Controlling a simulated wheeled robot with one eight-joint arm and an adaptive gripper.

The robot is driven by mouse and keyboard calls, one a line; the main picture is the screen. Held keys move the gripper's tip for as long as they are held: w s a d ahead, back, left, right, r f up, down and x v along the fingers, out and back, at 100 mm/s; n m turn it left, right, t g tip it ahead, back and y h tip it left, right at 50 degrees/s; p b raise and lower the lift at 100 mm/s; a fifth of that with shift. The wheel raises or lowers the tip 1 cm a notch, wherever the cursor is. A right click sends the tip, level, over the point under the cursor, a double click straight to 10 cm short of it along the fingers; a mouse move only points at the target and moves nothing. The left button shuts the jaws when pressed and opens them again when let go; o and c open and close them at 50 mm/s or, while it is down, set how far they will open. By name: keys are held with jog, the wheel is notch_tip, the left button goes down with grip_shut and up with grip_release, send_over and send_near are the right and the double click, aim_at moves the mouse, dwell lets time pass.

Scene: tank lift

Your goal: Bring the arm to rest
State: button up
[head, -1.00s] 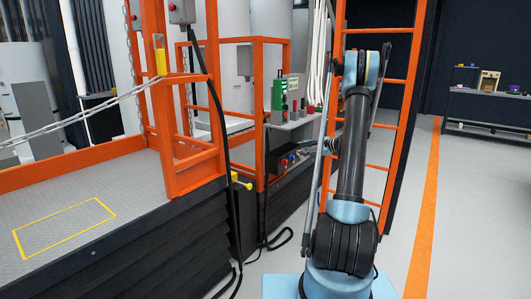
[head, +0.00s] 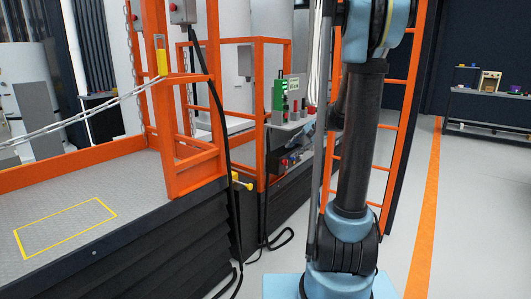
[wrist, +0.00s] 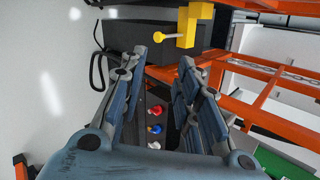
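My arm (head: 360,140) stands upright in the head view, and its upper end runs out of the top edge.
The lift platform (head: 130,200) with orange rails and a chain is at the left. An orange ladder (head: 400,100) stands behind my arm. A black cable (head: 283,238) loops on the floor. A workbench (head: 490,95) is far right. Grey floor (head: 480,220) is clear at the right.

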jog(key=s+f+n+g+h, duration=0.25)
jog(key=s+n+h, duration=0.2)
jog(key=s, duration=1.65)
jog(key=s+d+f+n+h, duration=0.1)
jog(key=s+d+f+n, duration=0.1)
jog(key=s, duration=0.5)
jog(key=s+d+f+n+h, duration=0.2)
jog(key=s+d+f, duration=0.2)
jog(key=s, duration=0.4)
jog(key=shift+f+n, duration=0.35)
jog(key=shift+f, duration=0.55)
jog(key=shift+t, duration=0.25)
jog(key=shift+w+f, duration=0.2)
jog(key=shift+w, duration=0.25)
